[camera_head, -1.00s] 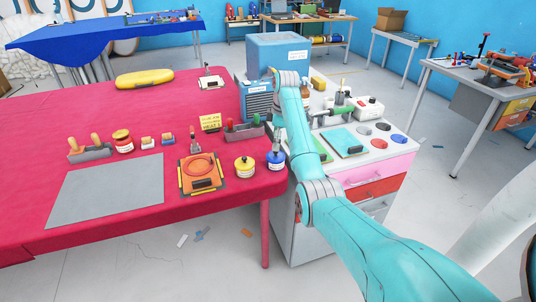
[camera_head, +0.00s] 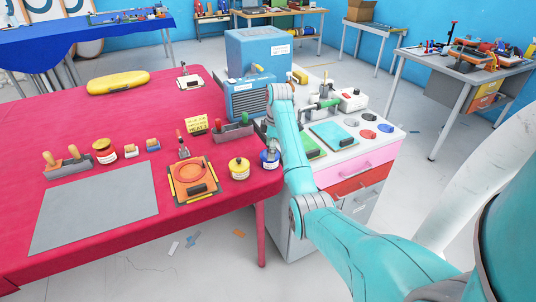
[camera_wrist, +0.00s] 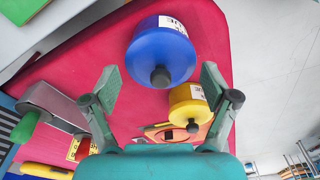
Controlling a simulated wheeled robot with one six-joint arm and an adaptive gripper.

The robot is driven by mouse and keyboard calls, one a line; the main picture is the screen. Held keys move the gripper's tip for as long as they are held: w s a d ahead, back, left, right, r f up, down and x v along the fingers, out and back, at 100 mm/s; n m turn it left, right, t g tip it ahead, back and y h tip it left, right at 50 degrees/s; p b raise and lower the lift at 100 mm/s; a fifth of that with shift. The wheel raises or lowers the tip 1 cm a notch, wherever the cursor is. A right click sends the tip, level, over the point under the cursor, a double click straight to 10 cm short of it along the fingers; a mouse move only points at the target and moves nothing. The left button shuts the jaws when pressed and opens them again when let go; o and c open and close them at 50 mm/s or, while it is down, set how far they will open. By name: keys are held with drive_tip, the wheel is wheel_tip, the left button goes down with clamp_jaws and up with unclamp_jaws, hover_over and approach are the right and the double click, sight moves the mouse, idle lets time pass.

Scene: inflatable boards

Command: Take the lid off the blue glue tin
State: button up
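The blue glue tin (camera_head: 270,160) stands upright near the right end of the red table (camera_head: 115,108), close to its front corner. In the wrist view the blue tin (camera_wrist: 160,48) shows its blue top with a dark round knob (camera_wrist: 160,77) and a white label. My gripper (camera_wrist: 160,82) is open and empty, its two grey-green fingers apart on either side of the knob in the picture. The knob looks free of both fingers. In the head view my gripper is small above the tin, and its fingers are hard to make out.
A yellow tin (camera_head: 239,168) stands just left of the blue tin. An orange frame (camera_head: 193,178), a grey sheet (camera_head: 95,205) and a grey tool holder (camera_head: 233,134) also lie on the table. A cabinet (camera_head: 360,145) with a cluttered top stands close on the right.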

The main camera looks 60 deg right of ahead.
drive_tip(key=c, duration=1.1)
